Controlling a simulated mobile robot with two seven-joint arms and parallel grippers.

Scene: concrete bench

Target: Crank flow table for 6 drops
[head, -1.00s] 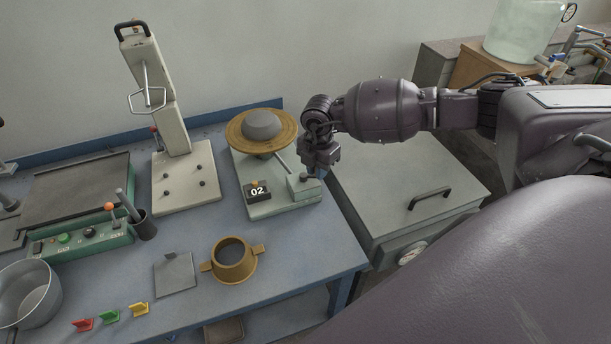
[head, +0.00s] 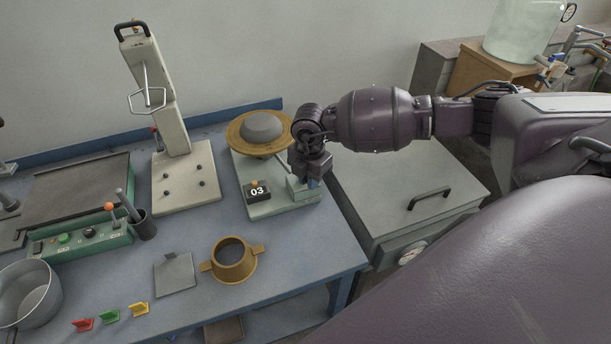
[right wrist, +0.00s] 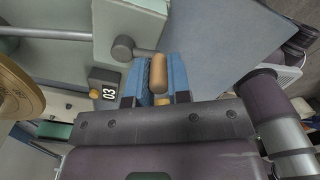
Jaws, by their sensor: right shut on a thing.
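The flow table (head: 272,207) stands at the bench's right end, with a round brass disc (head: 236,137) on top and a grey mound (head: 262,126) on the disc. Its counter (head: 257,192) reads 03; the counter also shows in the right wrist view (right wrist: 108,93). My right gripper (head: 312,183) is at the crank on the table's right side. In the right wrist view its blue fingers (right wrist: 158,96) are shut around the tan crank handle (right wrist: 158,68), beside the grey crank hub (right wrist: 123,48). My left gripper is not in view.
A brass mould (head: 235,262) and a grey plate (head: 176,273) lie in front. A tall pale device (head: 184,180) stands to the left. A grey cabinet with a black handle (head: 429,198) adjoins the bench on the right.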

